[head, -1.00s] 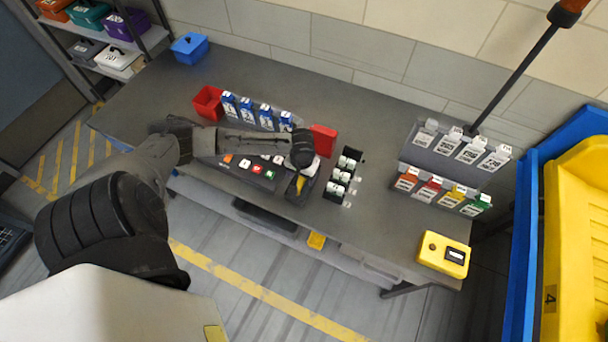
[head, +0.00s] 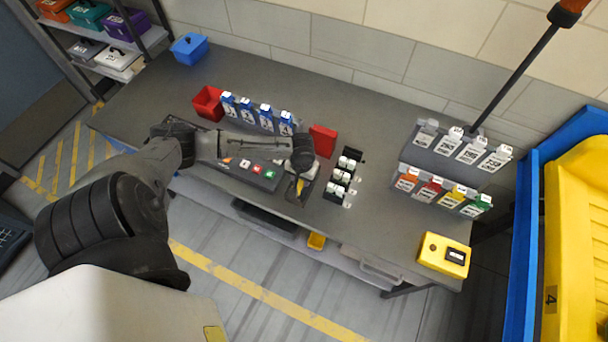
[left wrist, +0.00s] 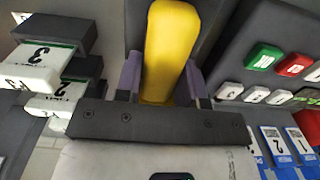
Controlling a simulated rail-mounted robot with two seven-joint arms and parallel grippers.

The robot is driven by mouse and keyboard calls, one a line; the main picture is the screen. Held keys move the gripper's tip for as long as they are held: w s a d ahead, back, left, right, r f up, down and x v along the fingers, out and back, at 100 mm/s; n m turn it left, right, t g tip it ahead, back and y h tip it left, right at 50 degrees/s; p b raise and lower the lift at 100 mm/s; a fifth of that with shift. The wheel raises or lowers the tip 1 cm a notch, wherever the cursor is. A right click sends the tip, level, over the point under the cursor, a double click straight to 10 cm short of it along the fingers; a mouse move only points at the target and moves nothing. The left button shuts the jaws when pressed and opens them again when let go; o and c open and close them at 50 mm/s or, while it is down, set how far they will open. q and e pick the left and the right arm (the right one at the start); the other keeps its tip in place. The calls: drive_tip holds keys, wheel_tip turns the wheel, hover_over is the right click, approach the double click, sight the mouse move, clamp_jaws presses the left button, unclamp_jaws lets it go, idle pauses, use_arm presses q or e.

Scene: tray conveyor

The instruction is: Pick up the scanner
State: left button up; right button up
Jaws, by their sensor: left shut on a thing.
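The scanner (head: 299,187) shows as a small yellow shape at the front of the workbench, under my left wrist, beside a dark panel. In the left wrist view its yellow body (left wrist: 170,45) stands between the two fingers. My left gripper (head: 300,182) is shut on the scanner. The fingers press on both sides of the yellow part in the left wrist view (left wrist: 163,82). My wrist hides much of the scanner in the head view. I cannot tell whether it touches the dark surface around it. My right gripper is not in view.
The dark panel (head: 238,169) with coloured buttons lies left of the scanner. A yellow box (head: 443,255) sits at the bench's right end.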

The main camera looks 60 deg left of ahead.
use_arm(q)
drive_tip(key=shift+c, duration=0.8)
drive_tip(key=shift+r, duration=0.15)
drive_tip(key=shift+r, duration=0.3)
drive_tip(key=r, duration=0.3)
drive_tip(key=shift+s+d+r+p, duration=0.1)
drive_tip(key=shift+d+r+p, duration=0.2)
drive_tip(key=shift+r, duration=0.1)
drive_tip(key=s+d+r, duration=0.3)
drive_tip(key=d+r, duration=0.3)
drive_tip(key=d, duration=0.4)
drive_tip(key=shift+s+d+r+p, duration=0.15)
drive_tip(key=shift+d+p, duration=0.15)
drive_tip(key=shift+p, duration=0.1)
drive_tip(key=shift+r, duration=0.15)
wheel_tip(320, 180, up, 7)
drive_tip(key=p, duration=1)
